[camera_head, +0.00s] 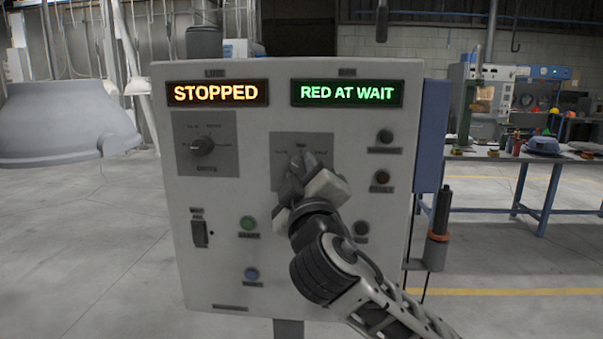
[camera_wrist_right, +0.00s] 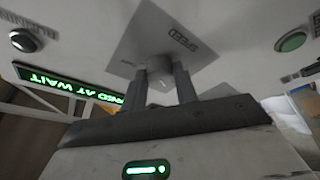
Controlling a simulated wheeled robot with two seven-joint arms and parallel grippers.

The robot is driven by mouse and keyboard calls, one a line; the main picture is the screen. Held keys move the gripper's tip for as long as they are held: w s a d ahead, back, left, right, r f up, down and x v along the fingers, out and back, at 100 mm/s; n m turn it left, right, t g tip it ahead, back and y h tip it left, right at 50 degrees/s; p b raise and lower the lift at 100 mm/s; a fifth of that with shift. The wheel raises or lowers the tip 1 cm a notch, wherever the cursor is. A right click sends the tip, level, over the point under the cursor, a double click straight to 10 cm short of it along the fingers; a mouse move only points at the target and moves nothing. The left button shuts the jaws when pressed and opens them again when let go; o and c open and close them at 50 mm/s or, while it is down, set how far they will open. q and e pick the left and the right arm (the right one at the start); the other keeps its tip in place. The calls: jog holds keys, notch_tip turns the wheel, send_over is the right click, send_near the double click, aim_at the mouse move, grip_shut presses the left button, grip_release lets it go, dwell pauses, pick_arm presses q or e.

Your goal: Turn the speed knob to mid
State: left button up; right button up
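The speed knob (camera_wrist_right: 161,72) sits on a square grey plate (camera_wrist_right: 196,42) marked SPEED, seen upside down in the right wrist view. In the head view this plate (camera_head: 320,146) is at the upper middle of the panel, and my gripper hides most of the knob. My right gripper (camera_head: 303,166) is at the knob. In the right wrist view its two fingers (camera_wrist_right: 161,84) stand on either side of the knob and appear closed on it. The knob's exact pointer setting cannot be read. My left gripper is not in view.
The light control panel (camera_head: 230,275) has STOPPED (camera_head: 217,93) and RED AT WAIT (camera_head: 347,93) displays. A grey hood (camera_head: 60,120) hangs at left; a blue table (camera_head: 545,195) stands at right.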

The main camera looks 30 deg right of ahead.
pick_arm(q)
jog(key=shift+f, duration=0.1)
